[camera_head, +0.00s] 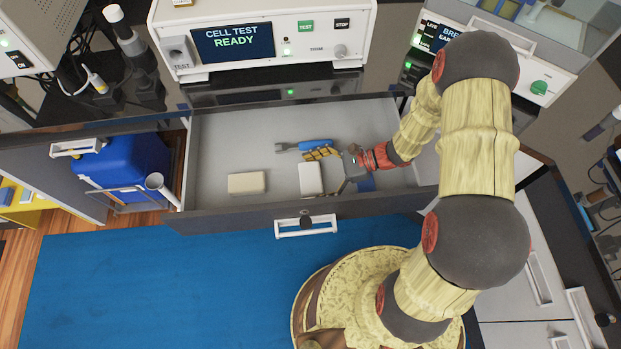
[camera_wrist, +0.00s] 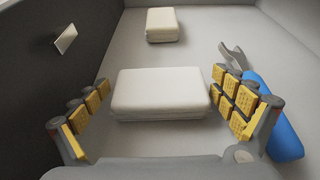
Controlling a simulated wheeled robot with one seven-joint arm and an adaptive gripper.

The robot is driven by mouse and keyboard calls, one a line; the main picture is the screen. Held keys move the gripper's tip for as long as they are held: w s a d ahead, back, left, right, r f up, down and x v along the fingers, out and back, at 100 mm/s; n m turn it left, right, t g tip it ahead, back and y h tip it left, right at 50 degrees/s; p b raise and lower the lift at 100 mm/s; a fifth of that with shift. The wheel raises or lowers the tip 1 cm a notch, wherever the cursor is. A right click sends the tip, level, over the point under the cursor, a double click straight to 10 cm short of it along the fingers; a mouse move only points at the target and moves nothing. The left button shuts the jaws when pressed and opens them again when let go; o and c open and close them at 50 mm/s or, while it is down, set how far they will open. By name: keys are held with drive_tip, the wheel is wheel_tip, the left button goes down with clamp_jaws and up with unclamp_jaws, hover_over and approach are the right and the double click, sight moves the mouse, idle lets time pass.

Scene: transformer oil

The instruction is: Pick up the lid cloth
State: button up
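Two folded cloths lie in the open drawer (camera_head: 220,140). The nearer one in the wrist view is a white block-like cloth (camera_wrist: 158,92), which also shows in the head view (camera_head: 311,179). The other is a cream or beige cloth (camera_head: 247,183), further off in the wrist view (camera_wrist: 162,24). Nothing readable tells which is the lid cloth. My gripper (camera_wrist: 161,88) is open inside the drawer. Its yellow-padded fingers stand to either side of the white cloth, with gaps visible. In the head view my gripper (camera_head: 334,170) is just right of the white cloth, partly hidden by its own wrist.
A blue-handled tool (camera_head: 310,145) lies beside the right finger in the wrist view (camera_wrist: 275,120). The drawer's dark front wall (camera_wrist: 60,80) is close to the left finger. A cell test unit (camera_head: 265,40) stands above the drawer. The drawer's left part is clear.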

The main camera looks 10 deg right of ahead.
drive_tip(key=c, duration=0.9)
